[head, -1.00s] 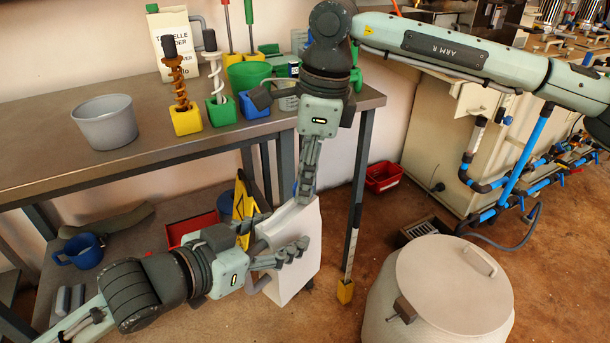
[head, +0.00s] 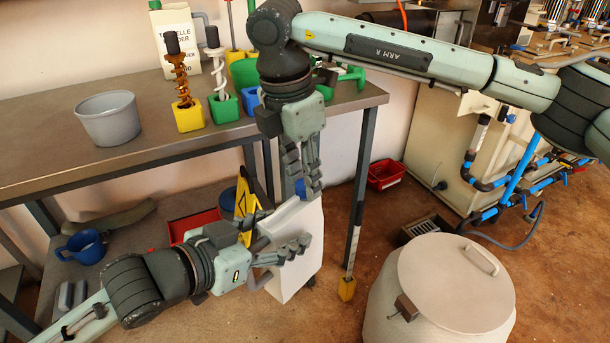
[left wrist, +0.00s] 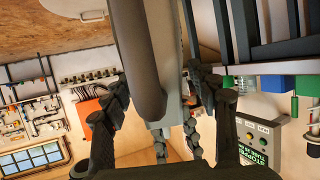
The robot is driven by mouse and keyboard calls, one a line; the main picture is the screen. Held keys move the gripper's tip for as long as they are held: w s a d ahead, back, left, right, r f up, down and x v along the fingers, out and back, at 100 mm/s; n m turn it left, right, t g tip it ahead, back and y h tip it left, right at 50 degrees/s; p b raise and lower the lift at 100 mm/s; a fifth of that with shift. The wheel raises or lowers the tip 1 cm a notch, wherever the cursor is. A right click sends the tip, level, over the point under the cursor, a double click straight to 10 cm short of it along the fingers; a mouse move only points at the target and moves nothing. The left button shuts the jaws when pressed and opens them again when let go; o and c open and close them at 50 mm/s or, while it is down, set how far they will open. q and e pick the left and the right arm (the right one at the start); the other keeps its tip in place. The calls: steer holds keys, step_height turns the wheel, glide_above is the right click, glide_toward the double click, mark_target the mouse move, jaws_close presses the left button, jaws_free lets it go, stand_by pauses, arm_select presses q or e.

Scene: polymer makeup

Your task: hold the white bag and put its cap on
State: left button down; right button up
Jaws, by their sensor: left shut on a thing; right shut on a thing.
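The white bag (head: 296,272) is upright and slightly tilted, held above the floor in front of the table. My left gripper (head: 284,247) is shut on its left side, with one finger across the front face. My right gripper (head: 308,190) points down just above the bag's top, shut on a small blue cap (head: 300,188) that shows between its fingers. Whether the cap touches the bag's opening cannot be told.
A steel table (head: 60,150) carries a grey bowl (head: 108,118) and colored blocks with spiral tools. A yellow sign (head: 246,205) and red bin (head: 195,225) are close behind my left gripper. A lidded white container (head: 440,300) stands at the right front.

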steer(key=m, duration=0.6)
steer(key=shift+w+g, duration=0.1)
steer(key=shift+g, duration=0.3)
steer(key=o, duration=0.7)
steer(key=shift+r, duration=2.3)
steer(key=shift+c, duration=0.5)
